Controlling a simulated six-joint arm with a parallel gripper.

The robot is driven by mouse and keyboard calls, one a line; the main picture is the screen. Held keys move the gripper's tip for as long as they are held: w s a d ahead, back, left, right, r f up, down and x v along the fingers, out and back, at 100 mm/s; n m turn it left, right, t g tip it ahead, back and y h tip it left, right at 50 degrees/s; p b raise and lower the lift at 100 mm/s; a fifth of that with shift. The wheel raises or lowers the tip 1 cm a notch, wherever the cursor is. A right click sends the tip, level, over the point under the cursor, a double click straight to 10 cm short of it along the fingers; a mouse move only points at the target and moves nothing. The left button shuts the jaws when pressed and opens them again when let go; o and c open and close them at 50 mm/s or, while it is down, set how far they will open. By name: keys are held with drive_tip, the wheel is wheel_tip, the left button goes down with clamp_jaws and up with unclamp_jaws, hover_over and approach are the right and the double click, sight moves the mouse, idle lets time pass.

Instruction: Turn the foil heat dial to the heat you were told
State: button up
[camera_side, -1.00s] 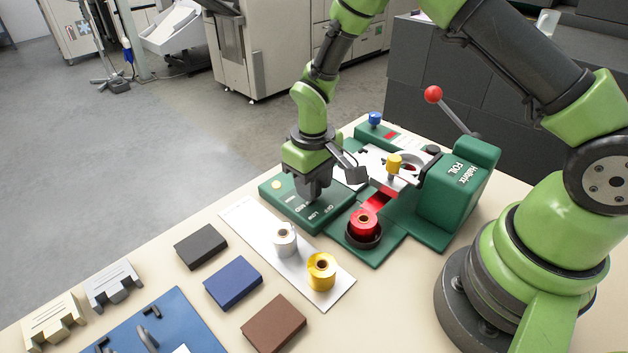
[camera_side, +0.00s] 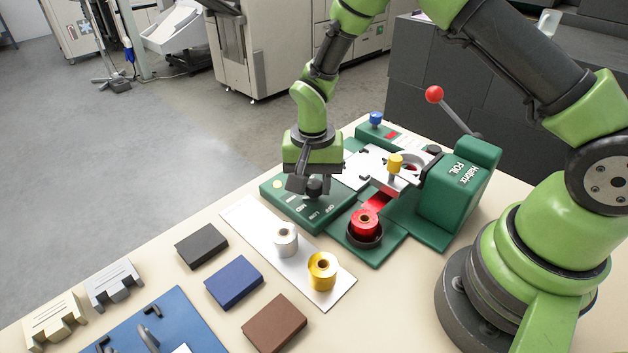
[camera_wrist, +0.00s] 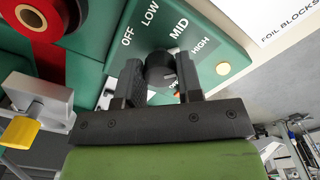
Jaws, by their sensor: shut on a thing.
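The foil heat dial (camera_wrist: 160,70) is a round dark knob on the green control box (camera_side: 283,205). White words OFF, LOW, MID and HIGH stand around it in the wrist view. My gripper (camera_wrist: 160,82) has one finger on each side of the dial and is shut on it. A pale mark shows on the knob's face, but I cannot tell for sure which word it points at. In the side view the dial (camera_side: 314,187) shows just under my gripper, and the fingers partly hide the box top.
A cream round button or lamp (camera_wrist: 222,68) is on the box. The foil press (camera_side: 455,190) stands to the right, with a red foil roll (camera_side: 364,222) in front. Silver (camera_side: 285,239) and gold (camera_side: 322,270) rolls stand on a white strip.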

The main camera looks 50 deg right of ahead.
sight(313, 184)
drive_tip(key=shift+m, duration=0.5)
drive_tip(key=o, duration=0.9)
wheel_tip(313, 184, up, 10)
drive_tip(key=shift+w+r, duration=0.1)
idle(0.3)
